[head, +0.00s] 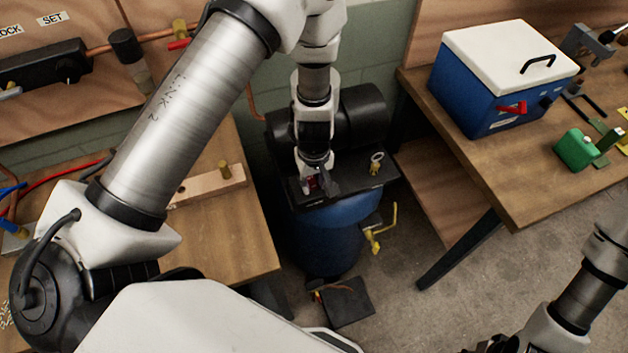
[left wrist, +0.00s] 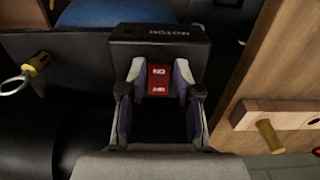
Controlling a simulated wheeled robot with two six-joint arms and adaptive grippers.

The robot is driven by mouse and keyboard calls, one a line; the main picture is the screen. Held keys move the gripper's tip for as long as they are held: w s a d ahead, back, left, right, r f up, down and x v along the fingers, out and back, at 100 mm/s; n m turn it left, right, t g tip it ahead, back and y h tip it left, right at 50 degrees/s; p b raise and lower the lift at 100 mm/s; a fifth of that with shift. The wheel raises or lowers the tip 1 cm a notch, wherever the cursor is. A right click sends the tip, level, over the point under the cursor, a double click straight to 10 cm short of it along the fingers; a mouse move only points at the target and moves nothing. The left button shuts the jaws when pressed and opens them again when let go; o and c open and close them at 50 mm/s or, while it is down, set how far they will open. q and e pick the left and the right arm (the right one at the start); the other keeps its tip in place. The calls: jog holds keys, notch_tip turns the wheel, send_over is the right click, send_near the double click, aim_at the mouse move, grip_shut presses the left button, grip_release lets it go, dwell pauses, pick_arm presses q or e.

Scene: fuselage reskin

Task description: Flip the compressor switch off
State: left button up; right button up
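The compressor has a blue tank (head: 325,240) and a black motor (head: 362,115), and stands between two benches. Its red rocker switch (left wrist: 158,79) is on a black box marked MOTOR (left wrist: 160,42); ON lettering shows on the rocker. My left gripper (head: 318,180) points down at the compressor's top in the head view. In the left wrist view its fingers (left wrist: 158,72) are apart, one on each side of the red switch, with a gap at both sides. I cannot tell whether a fingertip touches the box. My right gripper is not in view; only part of the right arm shows.
A yellow-handled valve (head: 378,235) sticks out from the tank. The right bench (head: 480,175) carries a blue cooler (head: 485,95). The left bench (head: 235,225) holds a wooden strip (head: 207,186).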

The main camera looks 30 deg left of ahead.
pick_arm(q)
grip_shut()
jog(key=shift+w+a+r+g+h+p, duration=0.15)
jog(key=shift+r+g+h+p, duration=0.25)
jog(key=shift+p, duration=0.8)
jog(key=shift+w+a+f+g+h, duration=0.15)
jog(key=shift+f+g+h, duration=0.3)
jog(key=shift+h, duration=0.25)
jog(key=shift+r+b, duration=0.1)
jog(key=shift+b, duration=0.2)
jog(key=shift+o, duration=2)
grip_release()
jog(key=shift+o, duration=1.4)
jog(key=shift+w, duration=0.1)
